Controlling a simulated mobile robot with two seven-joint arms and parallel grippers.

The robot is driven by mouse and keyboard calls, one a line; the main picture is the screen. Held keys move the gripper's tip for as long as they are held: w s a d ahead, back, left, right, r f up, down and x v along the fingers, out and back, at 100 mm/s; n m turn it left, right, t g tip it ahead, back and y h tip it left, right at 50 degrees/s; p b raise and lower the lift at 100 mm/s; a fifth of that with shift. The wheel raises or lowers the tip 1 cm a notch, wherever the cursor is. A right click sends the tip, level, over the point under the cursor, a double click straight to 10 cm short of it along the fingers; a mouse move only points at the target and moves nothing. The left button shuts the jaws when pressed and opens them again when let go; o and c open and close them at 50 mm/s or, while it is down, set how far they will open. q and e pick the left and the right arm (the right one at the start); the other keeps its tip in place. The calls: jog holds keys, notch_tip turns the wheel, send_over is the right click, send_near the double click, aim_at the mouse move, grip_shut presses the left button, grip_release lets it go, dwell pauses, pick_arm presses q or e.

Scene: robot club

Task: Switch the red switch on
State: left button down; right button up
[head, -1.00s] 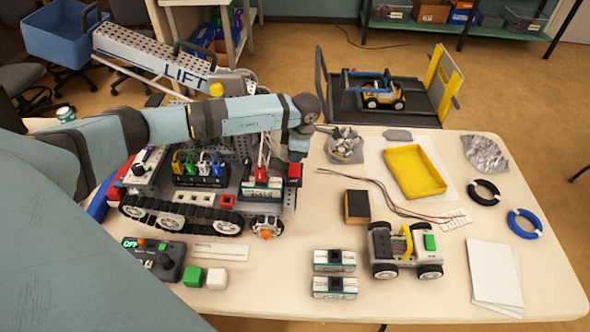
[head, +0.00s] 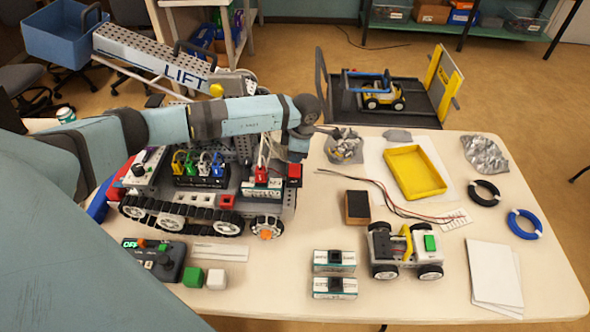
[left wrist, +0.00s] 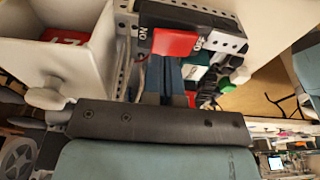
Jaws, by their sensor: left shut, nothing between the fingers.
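The red switch (head: 294,170) sits at the right end of the tracked robot (head: 180,215) on the table. In the left wrist view the red rocker (left wrist: 175,42) is set in a black housing, with "ON" lettered at its left and "OFF" at its right. I cannot tell which side is pressed. My left gripper (head: 298,154) is shut and empty, pointing down right at the switch. In the left wrist view its blue-grey fingers (left wrist: 177,78) end just below the rocker; whether they touch it is unclear. My right gripper is in neither view.
Coloured plugs (head: 198,162) and cables stand on the tracked robot left of the switch. A control box (head: 153,258), a small wheeled car (head: 405,250) and a yellow tray (head: 415,172) are on the table.

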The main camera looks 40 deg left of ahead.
aim_at(296, 166)
pick_arm(q)
jog(key=shift+f+b, duration=0.9)
jog(key=shift+f, duration=0.25)
dwell(1.0)
jog(key=shift+r, duration=0.1)
jog(key=shift+r+p, duration=1.9)
jog(key=shift+r, duration=1.55)
